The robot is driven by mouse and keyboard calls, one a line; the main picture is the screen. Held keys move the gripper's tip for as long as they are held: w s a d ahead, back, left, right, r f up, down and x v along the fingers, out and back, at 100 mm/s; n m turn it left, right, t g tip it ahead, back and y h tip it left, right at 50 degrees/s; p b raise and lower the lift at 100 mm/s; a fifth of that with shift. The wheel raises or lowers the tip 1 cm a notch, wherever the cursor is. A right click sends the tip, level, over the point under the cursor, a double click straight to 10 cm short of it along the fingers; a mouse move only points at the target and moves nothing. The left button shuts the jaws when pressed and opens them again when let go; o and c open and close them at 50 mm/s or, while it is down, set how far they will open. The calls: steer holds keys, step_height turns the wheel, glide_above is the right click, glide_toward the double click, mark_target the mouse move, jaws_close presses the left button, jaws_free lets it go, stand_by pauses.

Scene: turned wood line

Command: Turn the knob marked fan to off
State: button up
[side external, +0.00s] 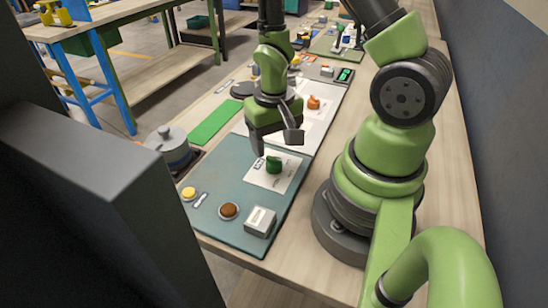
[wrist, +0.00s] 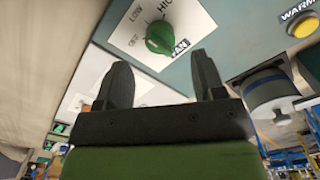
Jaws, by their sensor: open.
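The green fan knob (side external: 273,163) stands on a white card (side external: 287,178) on the blue-green panel (side external: 225,175). In the wrist view the knob (wrist: 160,37) has the word FAN beside it, with OFF, LOW and HIGH around it on the card. I cannot tell for sure which mark it points to. My gripper (side external: 277,142) is open and empty, above the panel close to the knob. In the wrist view the knob shows beyond the gap between the fingertips (wrist: 162,70), and nothing is between the fingers.
A brown button (side external: 228,211), a yellow button (side external: 189,192) labelled WARM and a white switch box (side external: 260,221) share the panel. An orange knob (side external: 313,102) stands on a white panel behind. A lidded pot (side external: 172,150) stands at the left.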

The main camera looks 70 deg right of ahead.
mark_target(274, 158)
steer(key=shift+f, duration=2.55)
steer(key=c, duration=0.9)
